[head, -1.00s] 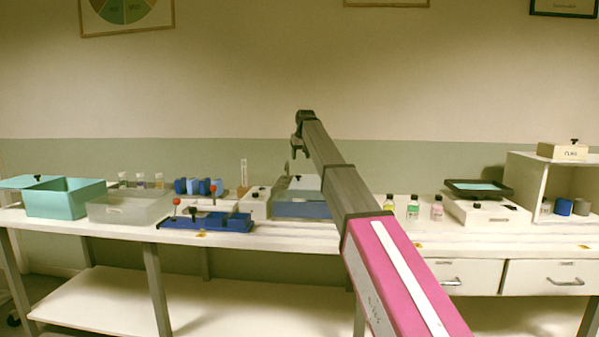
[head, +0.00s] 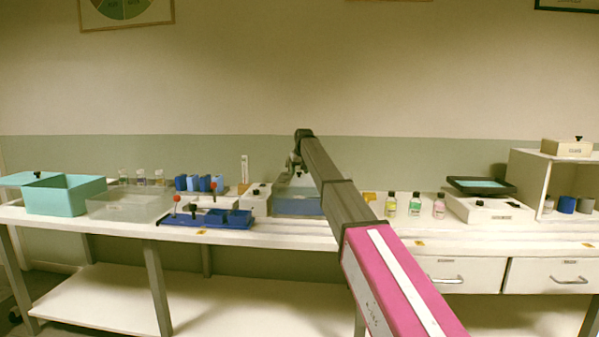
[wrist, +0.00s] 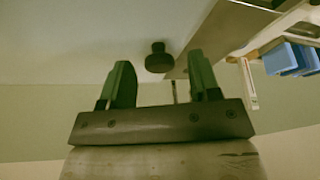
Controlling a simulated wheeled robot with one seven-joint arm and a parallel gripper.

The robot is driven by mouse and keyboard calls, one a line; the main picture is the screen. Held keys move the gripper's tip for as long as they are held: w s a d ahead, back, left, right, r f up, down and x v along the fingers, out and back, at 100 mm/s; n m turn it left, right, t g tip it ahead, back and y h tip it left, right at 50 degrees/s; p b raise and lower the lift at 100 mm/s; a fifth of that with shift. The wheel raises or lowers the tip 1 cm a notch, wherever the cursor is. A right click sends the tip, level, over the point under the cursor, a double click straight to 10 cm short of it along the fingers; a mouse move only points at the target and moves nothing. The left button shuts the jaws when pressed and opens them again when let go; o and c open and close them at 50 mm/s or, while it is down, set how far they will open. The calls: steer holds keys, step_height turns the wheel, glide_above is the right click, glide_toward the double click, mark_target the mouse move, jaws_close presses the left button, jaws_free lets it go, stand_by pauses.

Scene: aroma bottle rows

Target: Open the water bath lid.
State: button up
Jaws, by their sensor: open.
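The water bath (head: 297,206) is a blue-grey tank in the middle of the bench, partly behind my arm. Its pale lid (wrist: 75,40) fills the upper left of the wrist view, with a round black knob (wrist: 158,58) on it. My gripper (wrist: 160,72) is open and empty, its two dark green fingers apart. In the wrist view the knob shows in line with the gap between the fingertips; I cannot tell whether it is between them or beyond. In the head view my gripper (head: 295,165) is small, above the bath, and the knob cannot be made out.
A white box (head: 257,200) stands close left of the bath. Blue blocks (head: 198,184), also in the wrist view (wrist: 290,57), and a blue tray with red-topped pegs (head: 240,219) are further left. Small bottles (head: 415,206) stand to the right. The wall is behind.

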steer(key=shift+f, duration=0.1)
jaws_close()
steer(key=shift+d+r+y, duration=0.15)
steer(key=shift+r+y, duration=0.15)
steer(key=shift+r, duration=0.25)
steer(key=d+r+m+t+y, duration=0.1)
steer(key=d+r+y, duration=0.3)
steer(key=d+r, duration=0.3)
steer(key=d+r+m+y, duration=0.1)
steer(key=d+r+y, duration=0.3)
steer(key=r, duration=0.5)
steer(key=s+d+r+m+t+y, duration=0.1)
steer(key=d+y, duration=0.8)
steer(key=d, duration=1.3)
steer(key=shift+r+m+t+y, duration=0.3)
steer(key=shift+r+m+t, duration=0.4)
steer(key=shift+m+t, duration=0.55)
steer(key=shift+s, duration=0.1)
